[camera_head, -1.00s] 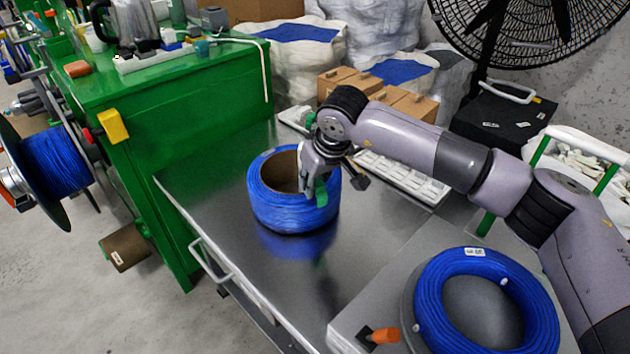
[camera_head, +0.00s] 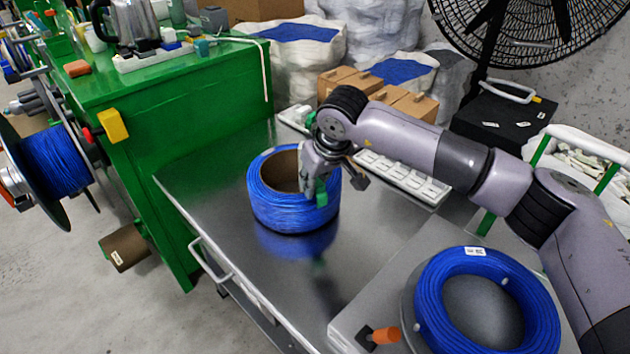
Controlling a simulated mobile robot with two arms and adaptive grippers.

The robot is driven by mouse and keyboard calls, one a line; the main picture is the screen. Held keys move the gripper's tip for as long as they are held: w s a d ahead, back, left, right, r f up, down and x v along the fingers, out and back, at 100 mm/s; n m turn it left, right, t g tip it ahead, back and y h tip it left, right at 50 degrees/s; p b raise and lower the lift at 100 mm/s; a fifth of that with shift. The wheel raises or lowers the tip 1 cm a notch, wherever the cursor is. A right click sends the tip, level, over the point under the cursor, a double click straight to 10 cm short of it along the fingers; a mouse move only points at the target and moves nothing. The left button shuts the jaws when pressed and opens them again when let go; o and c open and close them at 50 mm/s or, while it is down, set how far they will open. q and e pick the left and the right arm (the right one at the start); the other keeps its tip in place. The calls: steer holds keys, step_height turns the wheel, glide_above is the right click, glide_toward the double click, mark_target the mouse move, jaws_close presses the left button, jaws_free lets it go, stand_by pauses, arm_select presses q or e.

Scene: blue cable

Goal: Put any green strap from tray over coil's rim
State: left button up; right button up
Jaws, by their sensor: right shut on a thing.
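The blue cable coil (camera_head: 285,215) with a brown cardboard core stands on the steel table (camera_head: 215,190). My right gripper (camera_head: 318,196) is over the coil's right rim, pointing down and shut on a green strap (camera_head: 322,201). The strap shows as a small green piece at the fingertips, against the coil's right front edge. I cannot tell whether it touches the rim. The white tray (camera_head: 405,178) lies behind and to the right of the coil, partly hidden by my right arm. My left gripper is not in view.
Another blue coil (camera_head: 432,300) lies on a grey machine at the lower right, beside an orange knob (camera_head: 385,336). A green cabinet (camera_head: 180,110) stands to the left. The steel table in front of the coil is clear.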

stand_by(0.5)
steer(key=o, duration=0.5)
steer(key=shift+o, duration=0.2)
steer(key=o, duration=0.5)
steer(key=shift+r, duration=0.1)
